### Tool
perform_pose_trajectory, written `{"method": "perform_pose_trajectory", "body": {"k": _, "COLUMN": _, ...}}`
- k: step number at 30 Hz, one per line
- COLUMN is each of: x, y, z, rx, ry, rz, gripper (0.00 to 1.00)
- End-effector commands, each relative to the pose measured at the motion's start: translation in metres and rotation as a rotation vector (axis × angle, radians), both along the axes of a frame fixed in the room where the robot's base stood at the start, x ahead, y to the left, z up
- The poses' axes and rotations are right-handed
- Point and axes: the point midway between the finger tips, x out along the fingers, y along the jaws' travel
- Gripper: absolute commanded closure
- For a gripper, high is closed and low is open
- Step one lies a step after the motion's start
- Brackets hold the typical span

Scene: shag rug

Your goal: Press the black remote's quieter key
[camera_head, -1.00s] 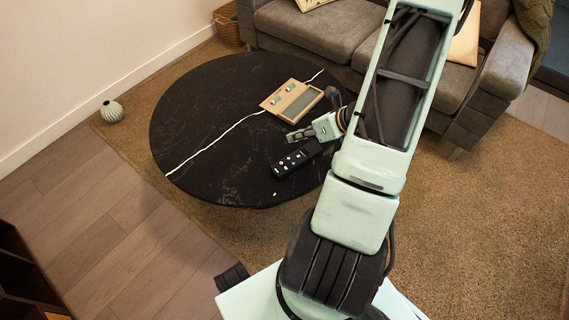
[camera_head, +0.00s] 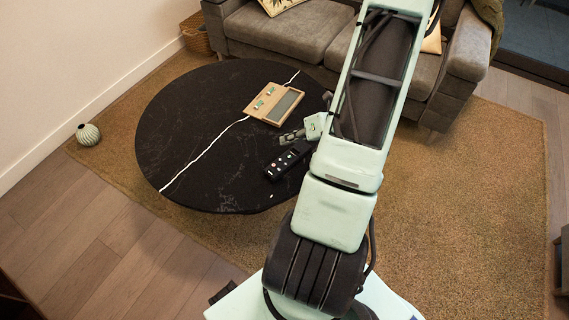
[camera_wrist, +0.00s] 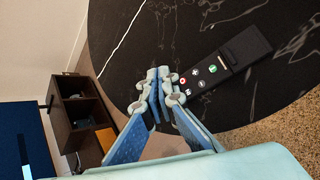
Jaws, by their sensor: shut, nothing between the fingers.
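The black remote (camera_head: 288,160) lies on the round black table, near its front right edge. My gripper (camera_head: 284,139) is shut and empty, just beyond the remote in the head view. In the wrist view my gripper's fingertips (camera_wrist: 157,76) are together, left of the remote's keyed end. They look apart from it; their height above the table cannot be told.
The round black table (camera_head: 190,120) has a white vein. A wooden box with a display and green marks (camera_head: 274,103) lies on it behind my gripper. A grey sofa (camera_head: 290,40) stands behind. A ribbed vase (camera_head: 88,134) is on the floor at left. The table's left half is clear.

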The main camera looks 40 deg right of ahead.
Motion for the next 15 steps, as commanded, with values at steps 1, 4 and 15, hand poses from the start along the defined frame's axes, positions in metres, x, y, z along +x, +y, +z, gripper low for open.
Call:
{"method": "perform_pose_trajectory", "body": {"k": 1, "x": 0.000, "y": 0.000, "z": 0.000, "rx": 0.000, "ry": 0.000, "rz": 0.000, "gripper": 1.00}}
{"method": "perform_pose_trajectory", "body": {"k": 4, "x": 0.000, "y": 0.000, "z": -0.001, "rx": -0.001, "ry": 0.000, "rz": 0.001, "gripper": 1.00}}
{"method": "perform_pose_trajectory", "body": {"k": 15, "x": 0.000, "y": 0.001, "z": -0.031, "rx": 0.000, "ry": 0.000, "rz": 0.002, "gripper": 1.00}}
